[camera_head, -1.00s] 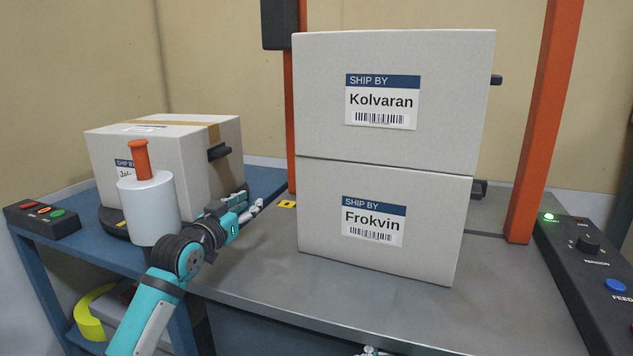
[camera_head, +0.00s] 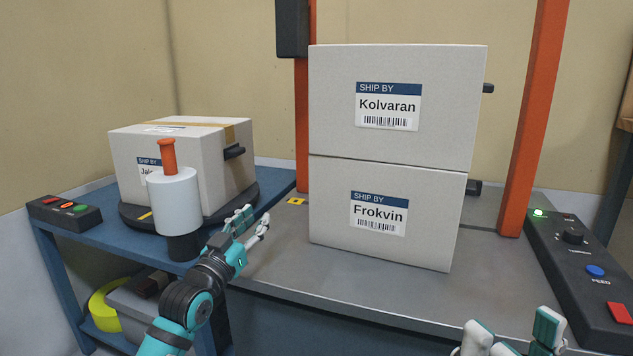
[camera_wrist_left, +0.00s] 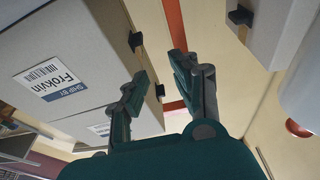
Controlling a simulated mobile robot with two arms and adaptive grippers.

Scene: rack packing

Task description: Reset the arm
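My left gripper (camera_head: 246,226) is over the seam between the blue table and the grey bench, its fingers apart with nothing between them. Its open fingers also show in the left wrist view (camera_wrist_left: 158,80). My right gripper (camera_head: 518,335) is at the bottom edge of the head view, partly cut off, its fingers spread apart and empty. The Kolvaran box (camera_head: 395,142) sits on the Frokvin box (camera_head: 340,215) on the grey bench, right of my left gripper. The Frokvin box shows at the left in the left wrist view (camera_wrist_left: 78,35).
A taped box (camera_head: 200,185) sits on a dark turntable (camera_head: 258,200) on the blue table. A white cylinder with an orange handle (camera_head: 177,205) stands before it. Orange posts (camera_head: 535,120) flank the stack. A control panel (camera_head: 560,262) lines the right. Bare bench (camera_head: 390,285) lies in front.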

